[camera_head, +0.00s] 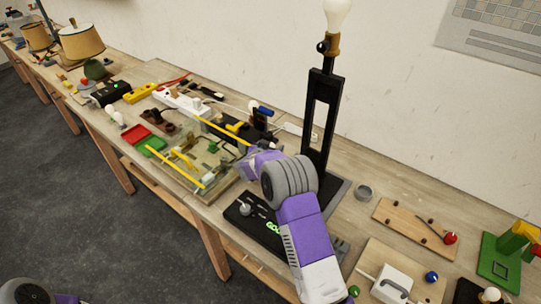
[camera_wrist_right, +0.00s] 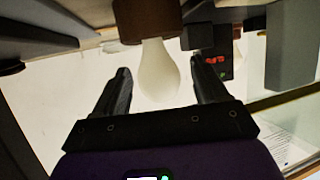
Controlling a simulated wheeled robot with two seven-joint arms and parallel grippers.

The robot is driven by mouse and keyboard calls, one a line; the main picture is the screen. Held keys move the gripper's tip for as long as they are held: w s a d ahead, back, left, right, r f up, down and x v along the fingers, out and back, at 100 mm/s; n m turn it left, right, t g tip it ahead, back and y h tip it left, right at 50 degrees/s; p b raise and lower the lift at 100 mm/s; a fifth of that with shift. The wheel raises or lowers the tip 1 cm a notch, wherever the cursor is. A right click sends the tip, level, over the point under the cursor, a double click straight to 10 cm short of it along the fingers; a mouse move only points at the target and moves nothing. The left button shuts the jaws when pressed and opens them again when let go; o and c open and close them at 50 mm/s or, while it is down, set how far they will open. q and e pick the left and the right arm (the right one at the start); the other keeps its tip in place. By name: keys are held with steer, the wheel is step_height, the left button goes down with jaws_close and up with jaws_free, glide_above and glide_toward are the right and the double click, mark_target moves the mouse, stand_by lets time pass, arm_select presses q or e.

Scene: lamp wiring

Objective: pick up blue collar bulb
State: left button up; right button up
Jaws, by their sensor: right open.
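My right gripper (camera_head: 247,158) is low over the middle of the bench, partly hidden behind my own wrist. In the right wrist view the gripper (camera_wrist_right: 160,68) is open, with one dark finger on each side of a white bulb (camera_wrist_right: 160,75). The bulb's upper end sits in a brown collar or holder (camera_wrist_right: 145,20); no blue shows on it. I cannot tell whether the fingers touch the glass. In the head view a blue piece (camera_head: 265,111) lies by a dark block just beyond the gripper; whether it is a bulb's collar is unclear. My left gripper is out of view.
A tall black lamp stand (camera_head: 322,115) with a bulb on top rises right of my gripper. A yellow-barred board (camera_head: 190,160), green tray (camera_head: 152,146) and white power strip (camera_head: 180,102) lie to the left. A wooden board (camera_head: 415,230) lies right.

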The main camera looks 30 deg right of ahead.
steer(key=shift+c, duration=0.5)
steer(key=c, duration=1)
steer(key=shift+r, duration=0.15)
steer(key=shift+c, duration=0.5)
